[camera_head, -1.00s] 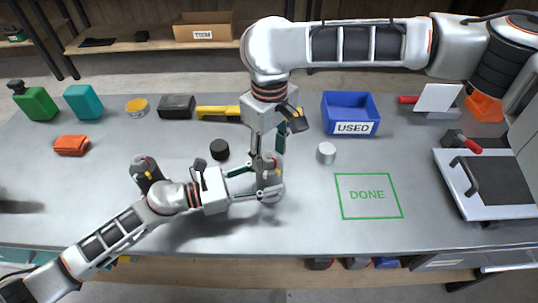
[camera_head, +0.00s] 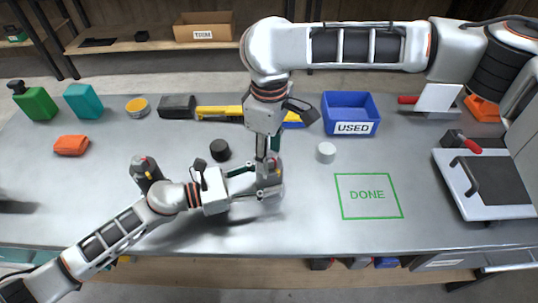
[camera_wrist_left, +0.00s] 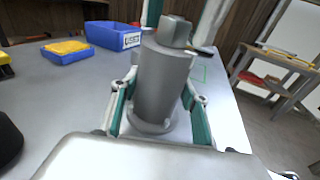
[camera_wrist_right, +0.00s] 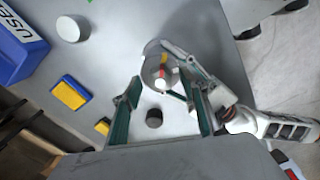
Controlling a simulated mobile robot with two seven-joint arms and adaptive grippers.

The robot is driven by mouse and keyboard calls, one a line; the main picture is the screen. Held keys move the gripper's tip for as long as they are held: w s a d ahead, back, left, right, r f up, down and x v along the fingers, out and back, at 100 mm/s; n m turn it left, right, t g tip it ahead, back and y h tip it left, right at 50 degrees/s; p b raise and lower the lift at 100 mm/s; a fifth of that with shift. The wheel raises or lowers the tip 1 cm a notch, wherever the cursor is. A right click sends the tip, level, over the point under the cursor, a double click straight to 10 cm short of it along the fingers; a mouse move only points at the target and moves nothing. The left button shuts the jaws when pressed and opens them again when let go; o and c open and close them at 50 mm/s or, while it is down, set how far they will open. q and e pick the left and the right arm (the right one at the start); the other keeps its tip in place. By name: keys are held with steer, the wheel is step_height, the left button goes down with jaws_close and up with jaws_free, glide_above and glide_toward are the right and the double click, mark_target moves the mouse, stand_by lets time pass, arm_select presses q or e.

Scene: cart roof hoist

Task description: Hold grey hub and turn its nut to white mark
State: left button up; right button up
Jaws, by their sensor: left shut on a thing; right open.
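The grey hub (camera_wrist_left: 162,85) stands upright on the table. My left gripper (camera_head: 268,187) is shut around its body; its teal fingers flank the hub in the left wrist view. The nut (camera_wrist_left: 175,31) sits on top of the hub. In the right wrist view the hub top (camera_wrist_right: 160,68) shows yellow and red marks and a small whitish patch near them; their exact alignment is hard to tell. My right gripper (camera_wrist_right: 166,92) points down over the hub, open, with its fingers on either side of the nut. Contact with the nut cannot be told.
A second dark hub (camera_head: 145,173) stands left of my left wrist. A black cap (camera_head: 220,149) and a white cap (camera_head: 326,153) lie nearby. The blue USED bin (camera_head: 351,114) is behind right. The green DONE square (camera_head: 367,196) is empty. A white case (camera_head: 490,183) is far right.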

steer(key=shift+n, duration=0.3)
steer(key=shift+n, duration=1.1)
steer(key=shift+n, duration=1.2)
steer(key=shift+c, duration=0.4)
steer(key=c, duration=0.9)
